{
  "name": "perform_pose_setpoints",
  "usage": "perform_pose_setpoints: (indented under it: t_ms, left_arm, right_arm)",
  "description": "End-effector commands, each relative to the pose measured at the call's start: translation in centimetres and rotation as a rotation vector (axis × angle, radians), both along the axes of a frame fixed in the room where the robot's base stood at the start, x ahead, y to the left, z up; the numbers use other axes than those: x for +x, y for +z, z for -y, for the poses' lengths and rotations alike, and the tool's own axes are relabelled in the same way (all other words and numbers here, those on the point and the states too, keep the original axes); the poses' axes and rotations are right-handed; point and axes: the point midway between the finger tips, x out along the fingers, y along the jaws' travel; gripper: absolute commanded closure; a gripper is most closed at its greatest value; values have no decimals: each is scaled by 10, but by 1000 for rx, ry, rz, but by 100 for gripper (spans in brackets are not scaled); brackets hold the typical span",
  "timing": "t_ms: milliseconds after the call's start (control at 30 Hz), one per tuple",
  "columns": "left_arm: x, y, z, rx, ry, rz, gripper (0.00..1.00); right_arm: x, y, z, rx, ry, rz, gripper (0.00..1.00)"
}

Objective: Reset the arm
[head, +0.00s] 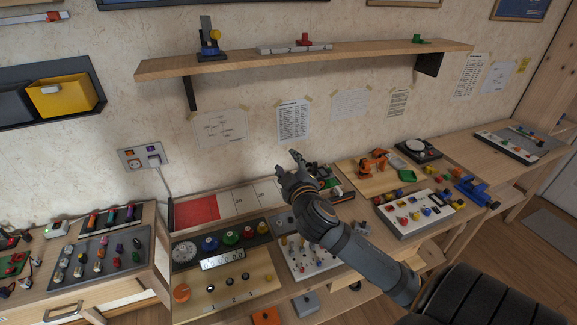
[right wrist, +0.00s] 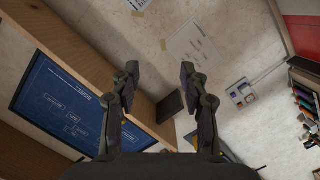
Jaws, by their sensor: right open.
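My right arm comes in from the lower right in the head view. Its gripper (head: 293,163) is raised above the workbench, in front of the wall. In the right wrist view the two fingers of this gripper (right wrist: 158,75) stand apart with nothing between them. Beyond them are the wall and the underside of the wooden shelf (right wrist: 75,40). My left gripper is in neither view.
The wall shelf (head: 300,58) carries small items above the gripper.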

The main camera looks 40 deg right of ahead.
Motion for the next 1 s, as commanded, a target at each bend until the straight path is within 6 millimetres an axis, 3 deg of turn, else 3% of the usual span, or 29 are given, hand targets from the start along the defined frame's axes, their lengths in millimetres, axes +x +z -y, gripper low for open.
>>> perform_pose_setpoints:
  t_ms: [633,767,900,1000]
  left_arm:
    - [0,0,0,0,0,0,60]
    - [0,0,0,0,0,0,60]
    - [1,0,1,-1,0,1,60]
    - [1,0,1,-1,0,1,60]
  right_arm:
    - [-3,-9,0,21,-9,-22,55]
    - [-26,-59,-5,146,-58,-158,55]
    - [-79,-137,-26,354,-131,-412,55]
    - [-116,-176,-46,469,-164,-569,55]
